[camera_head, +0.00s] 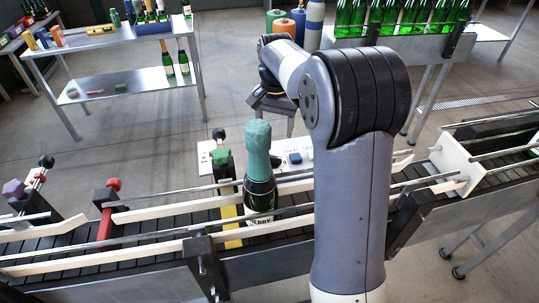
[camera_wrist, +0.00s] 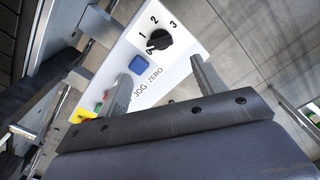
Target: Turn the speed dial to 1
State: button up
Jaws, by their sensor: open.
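The speed dial (camera_wrist: 158,40) is a black round knob on a white panel (camera_wrist: 178,68), with the marks 0, 1, 2 and 3 around it. Its pointer seems to face the 0 mark, though the picture is small. My gripper (camera_wrist: 160,68) is open in the wrist view. Its two grey fingers are spread over the panel, with the dial beyond the tips and between their lines; nothing is held. In the head view the white panel (camera_head: 308,158) stands behind the conveyor, partly hidden by my arm, and the dial cannot be made out there.
A blue button (camera_wrist: 139,64) sits beside the dial, near the left finger. A green bottle with teal foil (camera_head: 258,175) stands on the conveyor (camera_head: 155,240) between rails. Red and yellow parts (camera_wrist: 95,113) lie at the panel's lower left. Open floor lies behind the panel.

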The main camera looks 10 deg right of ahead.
aim_at(274, 157)
notch_tip(274, 157, down, 10)
jog(key=shift+f, duration=0.2)
jog(key=shift+c, duration=0.5)
jog(key=c, duration=0.9)
jog(key=shift+m+p, duration=0.5)
jog(key=shift+m, duration=2.3)
jog(key=o, duration=1)
jog(key=shift+s, duration=0.1)
notch_tip(274, 157, up, 11)
